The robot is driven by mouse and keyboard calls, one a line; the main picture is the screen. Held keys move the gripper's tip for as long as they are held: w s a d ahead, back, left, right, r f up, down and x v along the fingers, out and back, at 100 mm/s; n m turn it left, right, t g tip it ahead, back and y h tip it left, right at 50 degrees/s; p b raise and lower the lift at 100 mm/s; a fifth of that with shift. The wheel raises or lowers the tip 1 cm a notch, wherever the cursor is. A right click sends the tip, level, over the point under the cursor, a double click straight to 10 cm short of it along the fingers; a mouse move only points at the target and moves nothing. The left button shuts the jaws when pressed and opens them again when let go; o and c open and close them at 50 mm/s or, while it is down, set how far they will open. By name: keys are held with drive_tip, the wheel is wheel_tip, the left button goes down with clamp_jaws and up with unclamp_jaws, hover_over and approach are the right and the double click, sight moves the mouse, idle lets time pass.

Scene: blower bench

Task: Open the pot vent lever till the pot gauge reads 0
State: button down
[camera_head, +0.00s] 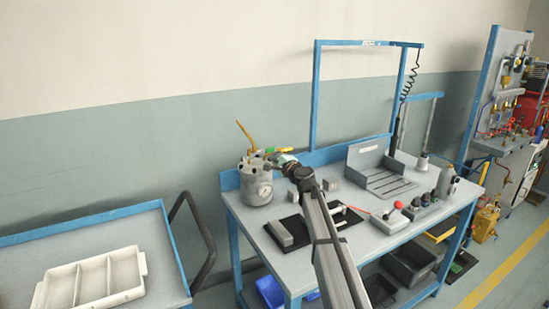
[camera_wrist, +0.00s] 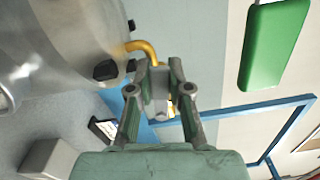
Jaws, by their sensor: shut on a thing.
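The grey metal pot (camera_head: 256,184) stands at the bench's left end, with the round pot gauge (camera_head: 264,190) on its front; its needle is too small to read. A yellow lever (camera_head: 245,133) rises from the lid towards the upper left. My gripper (camera_head: 282,159) is at the lid's right side. In the wrist view my gripper (camera_wrist: 158,78) is shut around the end of a bent yellow rod (camera_wrist: 142,47) beside the pot body (camera_wrist: 75,40). A green handle (camera_wrist: 275,45) is right of the fingers, apart from them. I cannot tell which piece is the vent lever.
A black mat (camera_head: 270,233) with a grey block lies in front of the pot. A grey slotted fixture (camera_head: 385,182) and a red-knobbed control (camera_head: 397,205) are farther right. The blue bench frame (camera_head: 316,95) rises behind. A white tray (camera_head: 98,280) sits on the left cart.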

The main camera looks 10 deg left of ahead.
drive_tip(key=shift+f+n+b, duration=0.4)
drive_tip(key=shift+f+b, duration=0.05)
drive_tip(key=shift+b, duration=0.6)
drive_tip(key=shift+f+n+b, duration=0.2)
drive_tip(key=shift+n+b, duration=0.3)
drive_tip(key=shift+b, duration=0.6)
drive_tip(key=shift+n+b, duration=0.3)
drive_tip(key=shift+b, duration=0.15)
drive_tip(key=shift+r, duration=0.15)
drive_tip(key=c, duration=1.3)
unclamp_jaws()
drive_tip(key=shift+c, duration=0.2)
drive_tip(key=shift+r+p, duration=0.1)
drive_tip(key=shift+p, duration=0.25)
